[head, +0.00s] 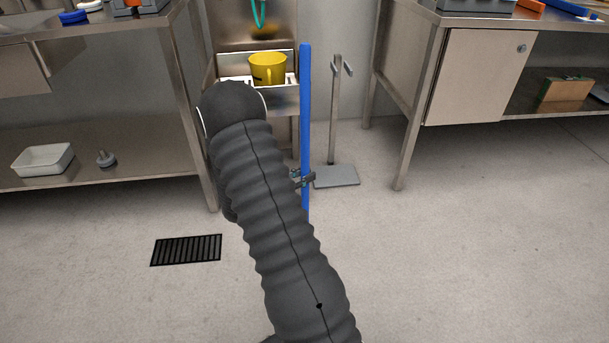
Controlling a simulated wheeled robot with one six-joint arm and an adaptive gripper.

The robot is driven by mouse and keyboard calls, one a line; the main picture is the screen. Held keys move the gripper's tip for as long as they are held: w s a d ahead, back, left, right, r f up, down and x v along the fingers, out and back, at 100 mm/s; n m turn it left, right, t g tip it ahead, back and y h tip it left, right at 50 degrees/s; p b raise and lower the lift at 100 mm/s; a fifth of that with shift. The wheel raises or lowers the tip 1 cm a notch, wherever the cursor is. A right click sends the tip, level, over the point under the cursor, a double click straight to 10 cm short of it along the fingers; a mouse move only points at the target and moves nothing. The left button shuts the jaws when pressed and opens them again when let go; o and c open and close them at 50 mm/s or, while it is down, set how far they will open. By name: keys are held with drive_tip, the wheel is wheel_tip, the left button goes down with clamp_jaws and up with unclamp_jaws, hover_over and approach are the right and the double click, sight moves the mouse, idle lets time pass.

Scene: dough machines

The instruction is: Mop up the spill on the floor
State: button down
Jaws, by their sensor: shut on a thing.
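A long blue pole (305,110) stands nearly upright in front of the sink unit. My gripper (304,180) is shut around its lower visible part; only the fingers show past my dark ribbed arm. The pole's lower end is hidden behind my arm, so I cannot see a mop head or whether it touches the floor. I see no clear spill on the visible floor (420,260); my arm covers part of it.
A yellow bucket (268,68) sits in the steel sink (284,98) behind. A grey stand (337,177) with a flat base is right of the pole. Steel tables (188,100) (398,140) flank it. A black floor drain (186,250) lies left. The floor at front right is clear.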

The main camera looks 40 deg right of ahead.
drive_tip(key=shift+f+b, duration=0.6)
drive_tip(key=shift+f, duration=0.2)
drive_tip(key=shift+w+a, duration=0.1)
idle(0.4)
drive_tip(key=w+a, duration=0.4)
drive_tip(key=a, duration=0.3)
drive_tip(key=shift+w+a, duration=0.2)
drive_tip(key=shift+w, duration=0.05)
idle(0.9)
drive_tip(key=s+d, duration=0.5)
drive_tip(key=d, duration=0.2)
drive_tip(key=shift+d+f, duration=0.2)
drive_tip(key=shift+d, duration=0.1)
idle(0.9)
